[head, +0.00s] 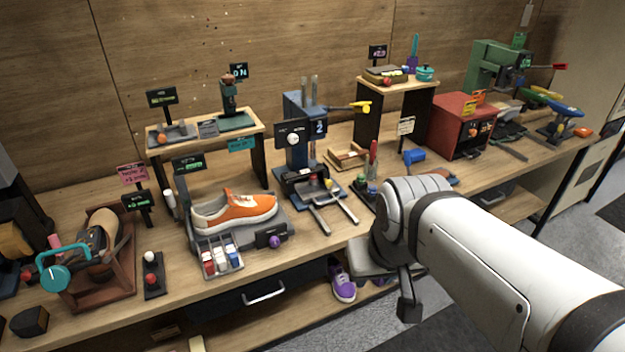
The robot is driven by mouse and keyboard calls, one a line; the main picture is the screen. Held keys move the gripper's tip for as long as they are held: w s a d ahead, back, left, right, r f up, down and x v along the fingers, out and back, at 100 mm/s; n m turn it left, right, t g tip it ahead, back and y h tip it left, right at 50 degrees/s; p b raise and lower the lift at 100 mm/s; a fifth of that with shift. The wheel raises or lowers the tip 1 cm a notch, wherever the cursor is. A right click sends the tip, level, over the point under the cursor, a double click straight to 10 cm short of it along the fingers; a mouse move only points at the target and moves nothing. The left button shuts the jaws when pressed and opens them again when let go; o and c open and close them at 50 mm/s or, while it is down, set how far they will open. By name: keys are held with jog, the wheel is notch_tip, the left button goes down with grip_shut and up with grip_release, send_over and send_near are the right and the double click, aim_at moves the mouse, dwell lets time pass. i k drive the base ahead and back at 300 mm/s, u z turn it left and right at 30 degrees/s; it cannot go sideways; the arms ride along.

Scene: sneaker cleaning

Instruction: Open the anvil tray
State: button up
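A blue press (297,108) stands on the workbench near the middle of the head view, with a yellow-tipped lever (360,106) at its right. At its foot is a dark block with small parts on it (312,184), and two grey bars (321,219) stick out toward the bench front. No part is labelled as the anvil tray, and I cannot tell which piece it is or whether it is open. My gripper (408,300) shows as a dark part below the end of my white arm, in front of the bench edge. Its fingers are not clear, and nothing is seen held.
An orange sneaker (235,213) rests on a grey stand left of the press, behind a tray of small bottles (219,257). A dark drawer (250,297) with a metal handle is under the bench. A red box (459,125) stands at right. My arm hides some bench front.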

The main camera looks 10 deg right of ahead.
aim_at(307, 190)
jog(key=z, duration=0.05)
jog(key=i, duration=1)
jog(key=u, duration=0.05)
